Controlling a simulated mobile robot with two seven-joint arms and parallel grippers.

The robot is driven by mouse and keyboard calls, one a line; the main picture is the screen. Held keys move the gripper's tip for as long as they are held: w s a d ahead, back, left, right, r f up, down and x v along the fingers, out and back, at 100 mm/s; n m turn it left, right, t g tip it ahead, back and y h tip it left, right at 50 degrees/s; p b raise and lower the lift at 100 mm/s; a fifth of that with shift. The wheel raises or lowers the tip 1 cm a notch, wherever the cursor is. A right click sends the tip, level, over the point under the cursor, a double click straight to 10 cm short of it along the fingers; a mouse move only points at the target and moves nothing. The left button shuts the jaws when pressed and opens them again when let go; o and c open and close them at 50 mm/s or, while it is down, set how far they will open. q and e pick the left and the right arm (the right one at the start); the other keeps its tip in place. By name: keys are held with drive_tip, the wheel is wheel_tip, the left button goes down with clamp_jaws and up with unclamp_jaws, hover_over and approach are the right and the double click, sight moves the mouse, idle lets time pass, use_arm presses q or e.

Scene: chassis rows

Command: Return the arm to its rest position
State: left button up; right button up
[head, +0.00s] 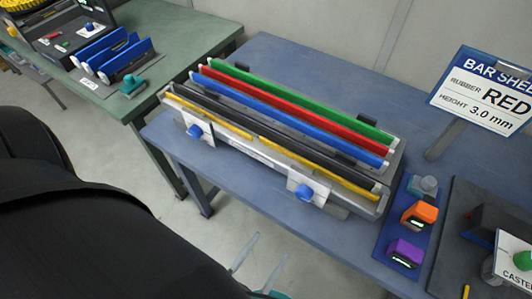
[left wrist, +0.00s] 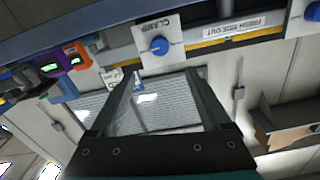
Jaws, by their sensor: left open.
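My left gripper (head: 271,247) shows at the bottom of the head view, its two thin fingers apart over the floor, in front of the blue table (head: 330,228). It is open with nothing between its fingers. In the left wrist view the open fingers (left wrist: 160,76) point toward the table's front, below a white clamp plate (left wrist: 158,44) with a blue knob. My right gripper is not in view.
A rack (head: 270,155) with green, red, blue and black bars lies on the blue table. Orange (head: 420,214) and purple (head: 405,252) devices and a sign (head: 485,92) stand to its right. A green table (head: 185,45) is at left. Floor before the blue table is clear.

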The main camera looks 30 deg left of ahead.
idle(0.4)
use_arm(q)
drive_tip(key=s+f+g+h+b, duration=0.15)
drive_tip(key=f+g, duration=0.25)
drive_tip(key=f, duration=0.7)
drive_tip(key=s+f+g+b, duration=0.25)
drive_tip(key=f+g, duration=0.25)
drive_tip(key=f, duration=0.7)
drive_tip(key=s+a+f+g+y+b, duration=0.2)
drive_tip(key=s+a+f+g, duration=0.6)
drive_tip(key=s+f, duration=0.2)
wheel_tip(320, 180, down, 2)
drive_tip(key=shift+s+a+b, duration=0.25)
drive_tip(key=shift+a+b, duration=0.1)
drive_tip(key=shift+b, duration=0.05)
